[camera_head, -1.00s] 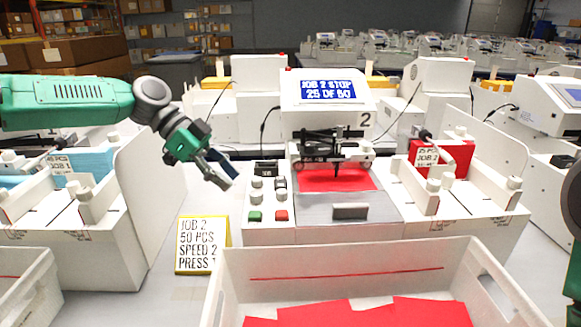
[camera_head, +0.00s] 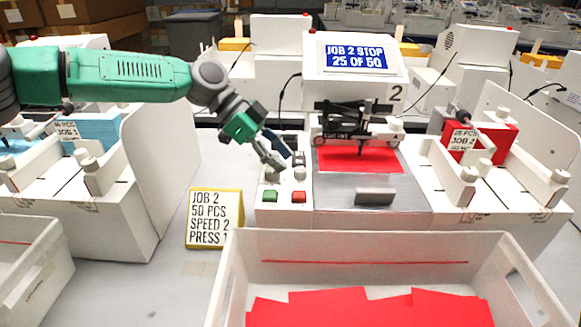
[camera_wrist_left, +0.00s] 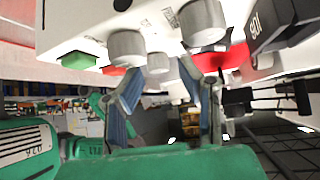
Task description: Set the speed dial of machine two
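Machine two (camera_head: 351,58) has a blue screen (camera_head: 353,56) reading "JOB 2 STOP 25 OF 50" and a "2" plate. Its front-left panel carries small grey-white knobs (camera_head: 300,174), a green button (camera_head: 271,196) and a red button (camera_head: 299,197). Which knob is the speed dial cannot be read. My left gripper (camera_head: 281,160) is over the knobs, partly hiding them. In the left wrist view, its fingers (camera_wrist_left: 165,85) are apart and point at the panel, with white knobs (camera_wrist_left: 127,45) near the tips; contact cannot be told. My right gripper is out of view.
A yellow-edged card (camera_head: 214,218) reads "JOB 2, 50 PCS, SPEED 2", with "PRESS" below. A white bin (camera_head: 360,246) with red sheets stands in front of the machine. A white side panel (camera_head: 160,165) rises to the left. Red sheet (camera_head: 360,158) lies under the pen carriage.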

